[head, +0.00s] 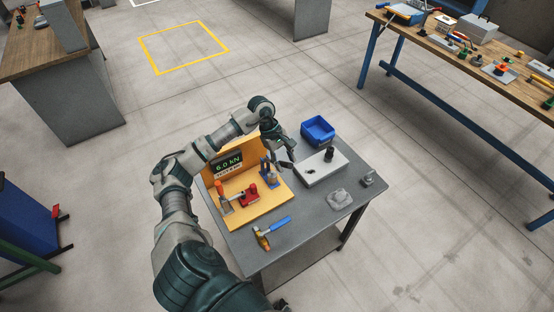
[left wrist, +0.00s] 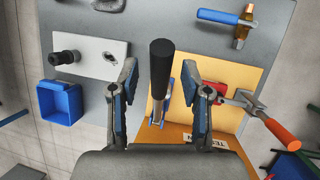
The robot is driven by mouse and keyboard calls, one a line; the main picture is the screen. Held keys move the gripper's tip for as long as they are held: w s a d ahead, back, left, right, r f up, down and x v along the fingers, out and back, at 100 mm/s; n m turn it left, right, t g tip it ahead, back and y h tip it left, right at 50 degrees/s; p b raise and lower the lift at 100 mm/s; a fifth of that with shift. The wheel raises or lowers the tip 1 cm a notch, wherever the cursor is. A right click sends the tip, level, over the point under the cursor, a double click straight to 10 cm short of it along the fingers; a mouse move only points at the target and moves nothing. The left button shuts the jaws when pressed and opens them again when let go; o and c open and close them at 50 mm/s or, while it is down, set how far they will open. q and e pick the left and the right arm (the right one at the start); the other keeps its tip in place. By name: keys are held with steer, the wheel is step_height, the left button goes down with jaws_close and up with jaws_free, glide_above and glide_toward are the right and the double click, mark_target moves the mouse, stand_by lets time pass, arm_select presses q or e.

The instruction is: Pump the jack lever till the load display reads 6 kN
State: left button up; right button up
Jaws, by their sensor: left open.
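The load display (head: 228,163) on the yellow back panel reads 6.0 kN in the head view. The blue jack (head: 267,171) stands on the yellow board (head: 262,205), partly screened by my left gripper (head: 286,156). In the left wrist view, the jack lever (left wrist: 161,62) has a black grip and a metal shaft. It points up the picture between the two fingers of my left gripper (left wrist: 160,88). The fingers are spread, with visible gaps on both sides of the lever. My right gripper is in neither view.
On the grey table (head: 300,240) are a red clamp-like device (head: 248,194) with an orange-handled lever, a blue-handled hammer (head: 272,233), a white block (head: 321,167) with a black knob, a blue bin (head: 318,130) and small grey parts (head: 340,199). Benches stand farther off.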

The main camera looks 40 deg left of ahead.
arm_select(q)
steer(key=p+v, duration=0.1)
steer(key=v, duration=0.3)
steer(key=shift+a+r, duration=0.2)
steer(key=shift+r, duration=0.2)
steer(key=shift+s, duration=0.1)
stand_by(0.3)
